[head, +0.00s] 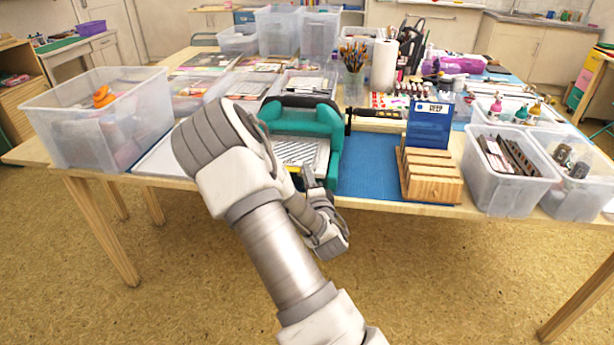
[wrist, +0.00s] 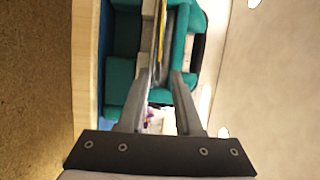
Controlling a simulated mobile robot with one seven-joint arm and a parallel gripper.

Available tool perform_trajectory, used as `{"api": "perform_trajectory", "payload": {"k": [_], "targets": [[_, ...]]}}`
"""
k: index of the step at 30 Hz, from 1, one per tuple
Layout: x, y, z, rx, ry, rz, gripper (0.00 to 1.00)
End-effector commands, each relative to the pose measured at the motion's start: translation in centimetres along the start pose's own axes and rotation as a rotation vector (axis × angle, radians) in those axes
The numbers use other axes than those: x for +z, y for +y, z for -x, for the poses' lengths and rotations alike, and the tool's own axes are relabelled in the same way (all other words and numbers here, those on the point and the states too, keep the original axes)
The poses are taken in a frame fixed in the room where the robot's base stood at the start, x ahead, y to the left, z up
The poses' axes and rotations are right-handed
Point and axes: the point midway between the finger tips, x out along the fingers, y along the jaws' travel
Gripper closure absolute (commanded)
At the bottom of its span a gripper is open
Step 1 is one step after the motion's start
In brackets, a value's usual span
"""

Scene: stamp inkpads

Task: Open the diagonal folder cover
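A teal device (head: 309,122) with a metal, striped panel (head: 296,152) stands on the table behind my arm; I take it to be the diagonal folder. My arm hides its lower left part. My gripper (head: 309,181) is at the panel's lower right edge, small and partly hidden. In the wrist view my gripper (wrist: 164,80) shows two grey fingers with a gap between them, so it looks open. A grey strip with a yellow line (wrist: 161,35), part of the device, runs up to the gap, with teal parts on both sides. I cannot tell whether the fingers touch it.
A wooden slotted block (head: 431,181) and a blue box (head: 429,124) stand right of the device. Clear bins (head: 103,124) stand at the left, back and right (head: 503,192). A blue mat (head: 366,170) lies bare between device and block. The table's front edge is close.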

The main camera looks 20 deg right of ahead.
Motion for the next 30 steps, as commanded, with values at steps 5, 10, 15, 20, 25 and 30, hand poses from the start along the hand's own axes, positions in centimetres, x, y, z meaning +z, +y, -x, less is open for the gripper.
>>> {"api": "perform_trajectory", "payload": {"k": [5, 10, 15, 20, 25, 30], "targets": [[-0.01, 0.01, 0.00, 0.000, 0.000, 0.000, 0.94], [0.00, 0.00, 0.00, 0.000, 0.000, 0.000, 1.00], [0.00, 0.00, -0.01, 0.000, 0.000, 0.000, 1.00], [0.00, 0.00, -0.01, 0.000, 0.000, 0.000, 1.00], [0.00, 0.00, -0.01, 0.000, 0.000, 0.000, 1.00], [0.00, 0.00, -0.01, 0.000, 0.000, 0.000, 1.00]]}}
